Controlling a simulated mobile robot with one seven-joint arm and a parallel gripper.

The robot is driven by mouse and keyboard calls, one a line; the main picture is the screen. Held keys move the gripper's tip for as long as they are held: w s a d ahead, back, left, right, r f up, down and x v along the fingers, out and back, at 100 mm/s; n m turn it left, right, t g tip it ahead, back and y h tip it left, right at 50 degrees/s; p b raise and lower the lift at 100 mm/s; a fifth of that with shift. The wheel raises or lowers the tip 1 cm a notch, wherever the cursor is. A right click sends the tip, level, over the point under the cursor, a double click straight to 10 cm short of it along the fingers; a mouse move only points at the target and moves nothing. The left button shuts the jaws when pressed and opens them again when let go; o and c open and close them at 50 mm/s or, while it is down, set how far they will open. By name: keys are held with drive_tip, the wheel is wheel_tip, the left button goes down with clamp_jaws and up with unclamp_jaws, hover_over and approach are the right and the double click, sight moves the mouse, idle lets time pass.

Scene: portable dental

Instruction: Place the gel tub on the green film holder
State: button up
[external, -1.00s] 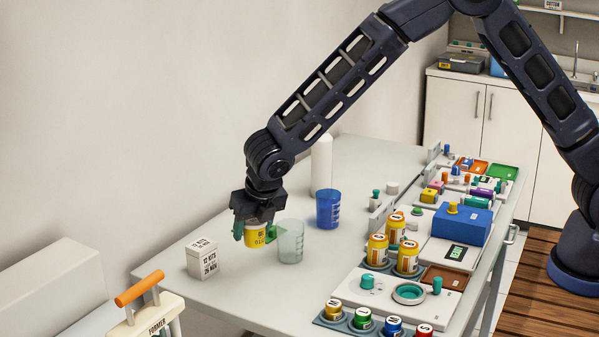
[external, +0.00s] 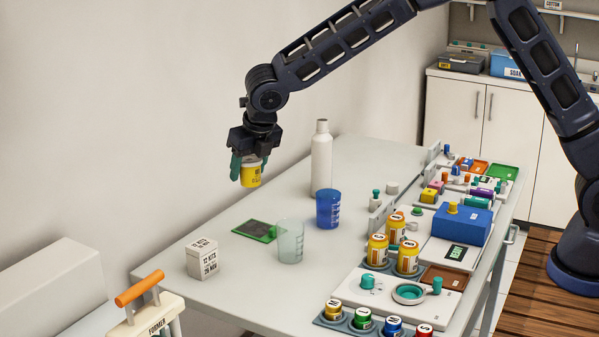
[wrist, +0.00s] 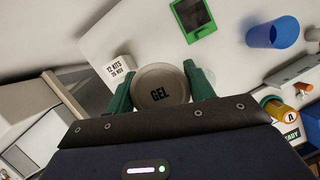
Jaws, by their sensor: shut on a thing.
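The green film holder (external: 256,231) lies flat on the table below the tub, with a dark panel and a green edge. It also shows in the wrist view (wrist: 206,30), ahead of the tub and clear of it. Nothing lies on its dark panel.
A clear beaker (external: 290,243) stands close to the holder's right, and a blue cup (external: 328,210) behind that. A white box (external: 202,258) stands to the front left. A tall white bottle (external: 321,160) stands at the back. Yellow jars (external: 377,250) and trays fill the right side.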

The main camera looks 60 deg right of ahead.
drive_tip(key=n, duration=0.2)
hover_over(253, 227)
drive_tip(key=s, duration=0.2)
drive_tip(key=shift+t+y, duration=0.4)
drive_tip(key=f, duration=1.9)
drive_tip(key=shift+w+a+f, duration=0.15)
drive_tip(key=shift+w+a, duration=0.05)
drive_tip(key=shift+f, duration=0.1)
drive_tip(key=o, duration=1)
